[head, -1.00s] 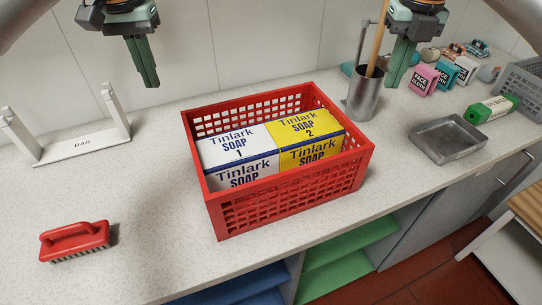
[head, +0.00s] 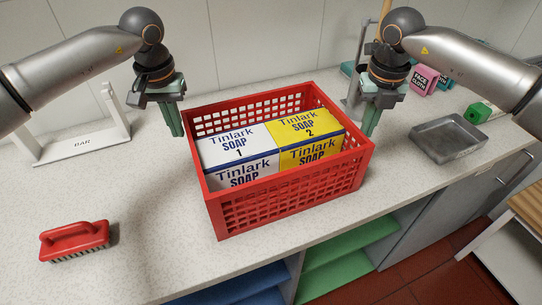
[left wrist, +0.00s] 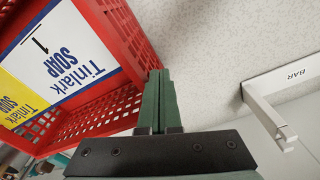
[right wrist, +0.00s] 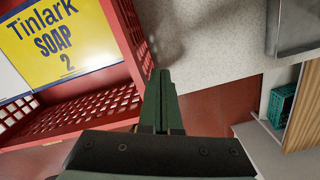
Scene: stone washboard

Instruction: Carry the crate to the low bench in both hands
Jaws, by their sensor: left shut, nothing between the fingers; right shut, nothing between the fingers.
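The red crate (head: 290,205) stands on the speckled counter, with a white soap box marked 1 (head: 238,147) and a yellow soap box marked 2 (head: 305,127) inside. My left gripper (head: 178,134) is shut and empty, just outside the crate's left end; the crate wall also shows beside it in the left wrist view (left wrist: 128,45). My right gripper (head: 368,134) is shut and empty at the crate's right end; the right wrist view shows the crate's wall (right wrist: 125,30) close beside its fingers. The low bench may be the wooden-topped piece (head: 528,208) at the right edge.
A red brush (head: 75,240) lies at the front left, and a white bar stand (head: 75,145) stands behind it. Open shelves (head: 345,260) are below the counter.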

